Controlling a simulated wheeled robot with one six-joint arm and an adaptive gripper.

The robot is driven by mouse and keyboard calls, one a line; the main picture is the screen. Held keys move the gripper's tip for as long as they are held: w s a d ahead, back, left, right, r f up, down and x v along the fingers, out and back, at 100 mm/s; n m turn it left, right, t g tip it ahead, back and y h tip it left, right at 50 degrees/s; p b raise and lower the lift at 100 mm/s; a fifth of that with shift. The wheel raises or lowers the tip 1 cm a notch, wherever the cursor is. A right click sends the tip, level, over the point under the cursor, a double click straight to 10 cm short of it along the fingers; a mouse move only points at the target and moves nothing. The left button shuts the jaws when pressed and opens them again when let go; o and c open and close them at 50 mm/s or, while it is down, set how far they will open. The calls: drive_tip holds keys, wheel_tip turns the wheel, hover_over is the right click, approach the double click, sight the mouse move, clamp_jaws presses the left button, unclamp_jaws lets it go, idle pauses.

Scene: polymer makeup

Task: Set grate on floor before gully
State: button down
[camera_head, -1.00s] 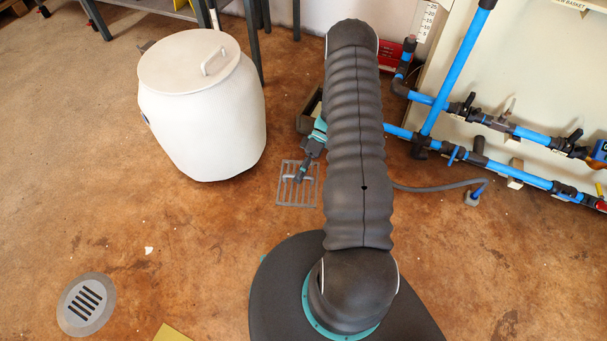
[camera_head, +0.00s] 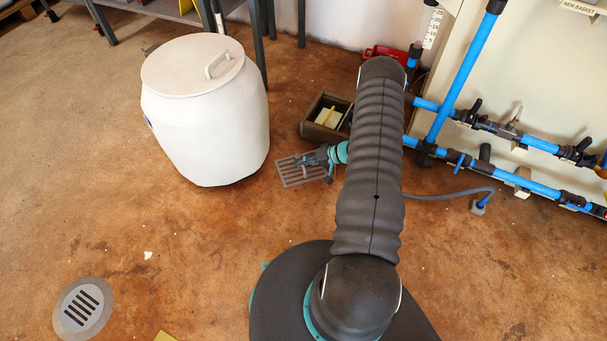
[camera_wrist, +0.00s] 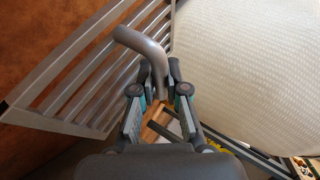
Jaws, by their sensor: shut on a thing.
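The grate (camera_head: 297,170) is a grey slatted panel in the head view, between the white barrel and my arm. My gripper (camera_head: 326,162) is at its right end. In the wrist view the grate's slats (camera_wrist: 88,68) fill the upper left, and its curved grey handle (camera_wrist: 143,42) runs down between the fingers of my gripper (camera_wrist: 160,95), which are shut on it. The grate looks tilted; its height above the floor is hard to tell. An open square box-like frame (camera_head: 309,129), apparently the gully, lies behind the grate, with pale pieces inside.
The white lidded barrel (camera_head: 207,120) stands close left of the grate. Blue pipes (camera_head: 455,75) run along the panel at right. A grey hose (camera_head: 450,193) lies to the right of my arm. A round slotted drain (camera_head: 64,318) is at lower left. Brown floor (camera_head: 190,235) is clear in front.

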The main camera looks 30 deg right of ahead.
drive_tip(key=shift+f, duration=2.9)
drive_tip(key=c, duration=1.2)
unclamp_jaws()
drive_tip(key=v, duration=1.2)
wheel_tip(320, 180, up, 35)
drive_tip(key=n+g+h, duration=0.3)
drive_tip(key=n+g, duration=0.1)
drive_tip(key=g, duration=0.1)
hover_over(308, 171)
drive_tip(key=s+a, duration=0.5)
drive_tip(key=a, duration=0.3)
drive_tip(key=s+a+r+t+h, duration=0.2)
drive_tip(key=s+a+r+h, duration=0.1)
drive_tip(key=s+r, duration=0.5)
drive_tip(key=s+a+r+t+h, duration=0.1)
drive_tip(key=s+a+r+h, duration=0.2)
drive_tip(key=s, duration=1.1)
drive_tip(key=a+r, duration=0.3)
drive_tip(key=r, duration=0.3)
drive_tip(key=shift+a+t+h, duration=0.2)
drive_tip(key=shift+t+h, duration=0.1)
drive_tip(key=shift+t, duration=0.1)
